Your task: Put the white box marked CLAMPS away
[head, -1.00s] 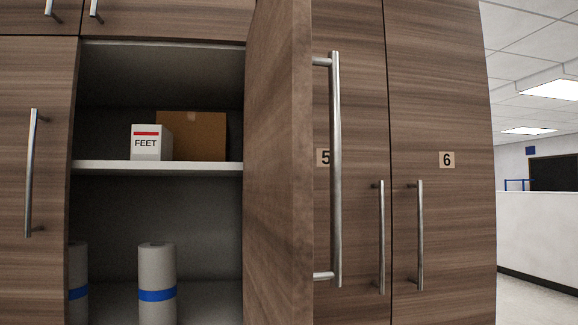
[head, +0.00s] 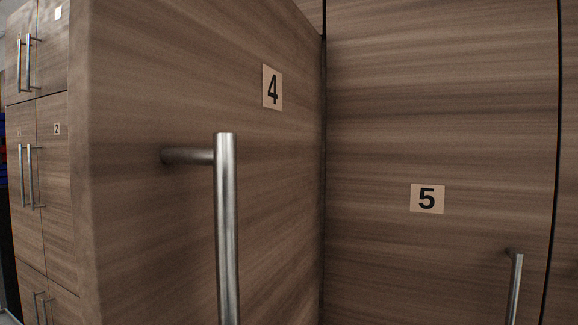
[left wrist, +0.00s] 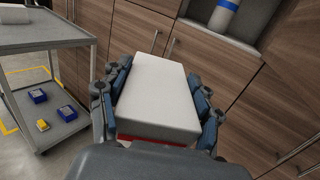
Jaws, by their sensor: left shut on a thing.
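A white box (left wrist: 158,92) with a red strip at its near lower edge fills the middle of the left wrist view. My left gripper (left wrist: 160,80) is shut on it, with one blue-grey finger on each side. Any lettering on the box is hidden. Cabinet door 4 (head: 180,180) stands open in the head view, its numbered face and bar handle (head: 227,235) close to the camera. The inside of its cabinet is hidden there. An open compartment (left wrist: 245,22) shows at the top of the left wrist view. Neither gripper appears in the head view.
Closed door 5 (head: 440,120) stands to the right of door 4. More cabinets (head: 50,170) show at the far left. In the left wrist view, a grey cart (left wrist: 45,48) stands at left with blue boxes (left wrist: 38,95) on its lower shelf. A blue-banded roll (left wrist: 224,14) stands in the open compartment.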

